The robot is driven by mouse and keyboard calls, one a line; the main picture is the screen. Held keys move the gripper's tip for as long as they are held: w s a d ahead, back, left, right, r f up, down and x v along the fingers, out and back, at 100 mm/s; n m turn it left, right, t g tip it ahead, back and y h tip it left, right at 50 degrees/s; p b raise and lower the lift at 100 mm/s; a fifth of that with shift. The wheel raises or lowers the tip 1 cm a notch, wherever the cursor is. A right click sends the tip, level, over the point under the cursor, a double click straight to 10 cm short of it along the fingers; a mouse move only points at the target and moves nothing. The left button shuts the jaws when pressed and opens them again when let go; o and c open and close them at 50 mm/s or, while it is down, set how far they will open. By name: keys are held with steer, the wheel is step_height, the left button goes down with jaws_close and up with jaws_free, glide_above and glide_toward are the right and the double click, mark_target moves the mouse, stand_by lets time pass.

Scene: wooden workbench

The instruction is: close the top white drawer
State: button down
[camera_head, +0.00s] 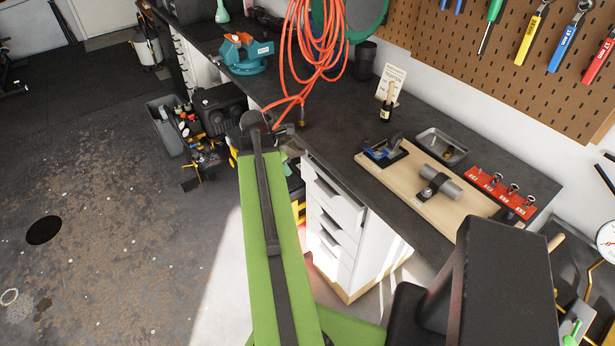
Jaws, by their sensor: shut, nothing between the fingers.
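The top white drawer (335,205) is in a white drawer cabinet (375,249) under the front edge of the workbench. It appears to stick out a little past the drawers below it. My green arm link (272,240) rises from the bottom of the view, left of the drawer, and ends in a black joint at its far end. Its far end is close to the drawer's left side in the picture; I cannot tell whether anything touches. My gripper's fingertips do not show.

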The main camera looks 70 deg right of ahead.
steer(key=s, duration=0.1)
steer(key=b, duration=0.9)
glide_toward(308, 178)
steer(key=s+f, duration=0.2)
steer(key=f, duration=0.1)
steer(key=s+f, duration=0.1)
steer(key=f, duration=0.1)
steer(key=shift+s+a, duration=0.15)
steer(key=shift+a, duration=0.2)
